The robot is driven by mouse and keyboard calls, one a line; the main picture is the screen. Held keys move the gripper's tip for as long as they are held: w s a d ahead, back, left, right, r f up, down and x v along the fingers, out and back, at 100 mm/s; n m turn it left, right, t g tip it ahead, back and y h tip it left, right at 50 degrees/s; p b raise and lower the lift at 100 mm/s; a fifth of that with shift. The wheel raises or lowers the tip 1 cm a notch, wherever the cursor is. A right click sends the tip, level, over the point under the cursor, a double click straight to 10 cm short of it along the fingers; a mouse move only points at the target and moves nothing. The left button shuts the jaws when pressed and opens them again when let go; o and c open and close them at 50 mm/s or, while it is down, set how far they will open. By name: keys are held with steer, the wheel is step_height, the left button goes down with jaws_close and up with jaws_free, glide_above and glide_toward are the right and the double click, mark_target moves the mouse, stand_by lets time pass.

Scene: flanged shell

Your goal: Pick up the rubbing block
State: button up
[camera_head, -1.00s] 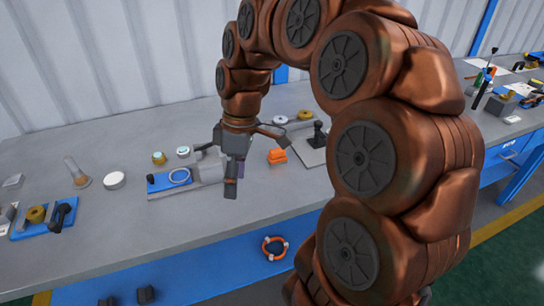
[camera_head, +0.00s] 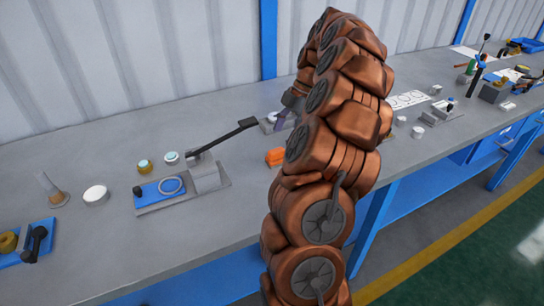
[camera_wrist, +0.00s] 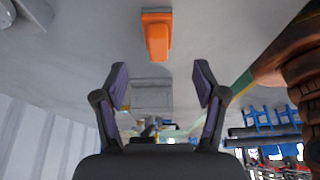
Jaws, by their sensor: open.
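An orange block (camera_head: 275,157), which looks like the rubbing block, lies on the grey bench, partly hidden behind my arm in the head view. In the wrist view the orange block (camera_wrist: 157,35) appears at the top centre, beyond and between the fingertips, apart from them. My gripper (camera_wrist: 161,78) is open and empty, with its two dark purple-padded fingers spread. In the head view my gripper is mostly hidden behind my arm, past the block toward the wall.
A grey fixture with a long black lever (camera_head: 222,137) stands left of the block, beside a blue plate (camera_head: 150,191) with a ring. A white round lid (camera_head: 96,194), a flask (camera_head: 50,188) and small jars stand further left. Small parts and tools lie on the bench to the right.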

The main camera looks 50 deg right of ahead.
mark_target(279, 149)
steer(key=shift+x, duration=1.1)
steer(key=shift+d+p+x, duration=0.15)
steer(key=shift+p+x, duration=0.4)
steer(key=shift+x, duration=0.7)
steer(key=shift+d+p+x, duration=0.15)
steer(key=shift+p+x, duration=0.35)
steer(key=shift+x, duration=0.75)
steer(key=shift+f, duration=0.1)
steer(key=c, duration=1.3)
